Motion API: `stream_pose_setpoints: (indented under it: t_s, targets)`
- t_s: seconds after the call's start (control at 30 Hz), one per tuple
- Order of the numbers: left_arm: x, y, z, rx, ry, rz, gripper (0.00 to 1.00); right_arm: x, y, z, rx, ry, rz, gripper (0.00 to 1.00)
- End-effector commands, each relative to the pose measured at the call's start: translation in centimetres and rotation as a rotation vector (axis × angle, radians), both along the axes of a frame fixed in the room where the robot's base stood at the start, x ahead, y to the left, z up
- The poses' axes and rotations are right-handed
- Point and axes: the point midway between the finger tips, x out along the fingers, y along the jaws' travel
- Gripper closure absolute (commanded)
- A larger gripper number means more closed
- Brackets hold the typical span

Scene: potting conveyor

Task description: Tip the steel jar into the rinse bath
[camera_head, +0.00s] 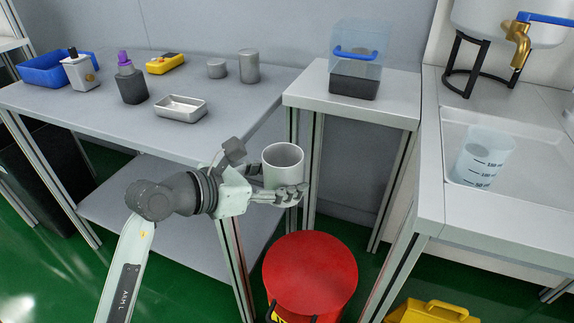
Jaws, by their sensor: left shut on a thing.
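A pale grey, open-topped cylindrical jar (283,161), which I take to be the steel jar, is held upright in my left gripper (278,184). The gripper is shut around its lower side, and the jar hangs in the air in front of the small side table, above a red round-topped bin. Its inside shows only near the rim, so its contents cannot be told. A shallow white basin (530,160), possibly the rinse bath, is set in the right-hand bench, well apart from the jar. My right gripper is out of view.
A translucent graduated beaker (482,157) stands in the basin. The red bin (310,272) and a yellow case (432,312) are on the floor. The left table (110,110) carries a metal tray (181,108) and grey cylinders (249,66).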

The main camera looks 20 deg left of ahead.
Motion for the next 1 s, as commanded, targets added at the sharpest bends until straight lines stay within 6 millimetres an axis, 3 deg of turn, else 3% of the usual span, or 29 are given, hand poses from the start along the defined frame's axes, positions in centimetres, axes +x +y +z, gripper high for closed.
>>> stream_pose_setpoints:
  t_s: [0.57, 0.87, 1.0]
  targets:
    - [0.0, 0.0, 0.0, -0.001, -0.002, 0.000, 0.74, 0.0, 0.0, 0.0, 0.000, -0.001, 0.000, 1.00]
    - [-1.2, -0.1, -4.7, -0.001, 0.004, -0.003, 0.74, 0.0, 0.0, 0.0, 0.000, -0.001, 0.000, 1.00]
    - [-1.5, 0.0, -5.6, -0.001, -0.002, -0.001, 0.74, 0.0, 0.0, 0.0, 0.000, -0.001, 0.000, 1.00]
